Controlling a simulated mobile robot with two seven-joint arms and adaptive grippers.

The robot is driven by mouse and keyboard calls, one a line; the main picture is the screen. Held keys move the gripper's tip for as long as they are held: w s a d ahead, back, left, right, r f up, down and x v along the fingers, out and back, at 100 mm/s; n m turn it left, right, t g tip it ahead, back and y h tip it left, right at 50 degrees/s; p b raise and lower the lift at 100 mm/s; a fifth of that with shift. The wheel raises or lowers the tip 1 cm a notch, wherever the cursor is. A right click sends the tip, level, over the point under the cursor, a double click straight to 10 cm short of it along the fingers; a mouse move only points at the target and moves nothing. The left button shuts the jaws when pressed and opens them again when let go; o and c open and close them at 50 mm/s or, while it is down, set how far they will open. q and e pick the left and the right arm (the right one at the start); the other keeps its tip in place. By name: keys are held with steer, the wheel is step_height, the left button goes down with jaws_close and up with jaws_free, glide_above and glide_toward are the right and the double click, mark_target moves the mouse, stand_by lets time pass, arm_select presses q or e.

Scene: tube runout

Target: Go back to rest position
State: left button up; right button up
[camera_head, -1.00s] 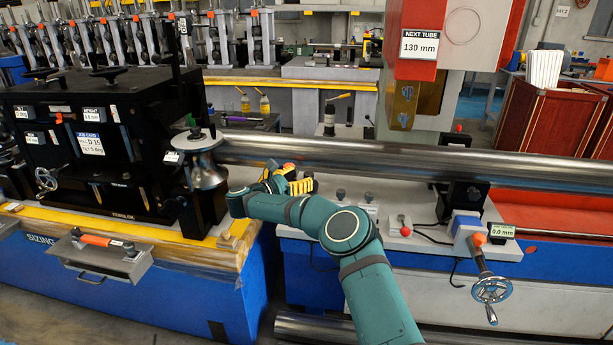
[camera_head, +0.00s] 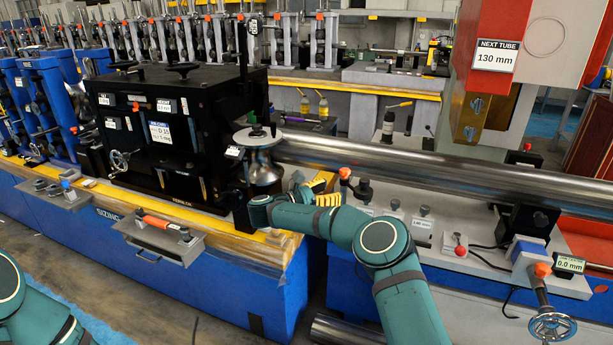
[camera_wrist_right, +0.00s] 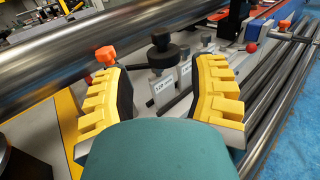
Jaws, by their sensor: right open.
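My right gripper (camera_head: 318,190) has yellow fingers and sits in front of the long steel tube (camera_head: 390,166), just right of the roller (camera_head: 262,160). In the right wrist view my right gripper (camera_wrist_right: 160,72) is open, its two yellow fingers wide apart with nothing between them. A black knob on a block (camera_wrist_right: 162,58) and an orange-tipped lever (camera_wrist_right: 105,58) show beyond the fingers. The teal right forearm hides part of the gripper in the head view. Only a teal part of my left arm shows at the lower left; its gripper is out of view.
A black sizing stand (camera_head: 165,130) stands left of the roller on a blue base. A red machine with a "130 mm" sign (camera_head: 494,56) hangs over the tube at right. A handwheel (camera_head: 551,327) juts out at lower right.

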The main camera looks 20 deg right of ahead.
steer(key=w+a+f+n+t+y, duration=0.1)
steer(key=a+f+n+t+y, duration=0.4)
steer(key=n, duration=0.6)
steer(key=w+a+f+n+t+y, duration=0.25)
steer(key=a+n+t+y, duration=0.25)
steer(key=a+n+t, duration=0.45)
steer(key=s+a+f+n+g+y, duration=0.35)
steer(key=s+f+n+y, duration=0.35)
steer(key=n, duration=0.5)
steer(key=s+a+f+n+g+y, duration=0.1)
steer(key=s+f+n+g+y, duration=0.4)
steer(key=s+f+n, duration=0.55)
steer(key=s+d+f+n+g, duration=0.1)
steer(key=s+f+n+g, duration=0.1)
steer(key=s, duration=0.9)
steer(key=s+d+f+n+g, duration=0.1)
steer(key=s+n+g, duration=0.3)
steer(key=s, duration=0.8)
steer(key=shift+s+f+n+g+h, duration=0.35)
steer(key=shift+f+g, duration=0.45)
steer(key=shift+g, duration=0.3)
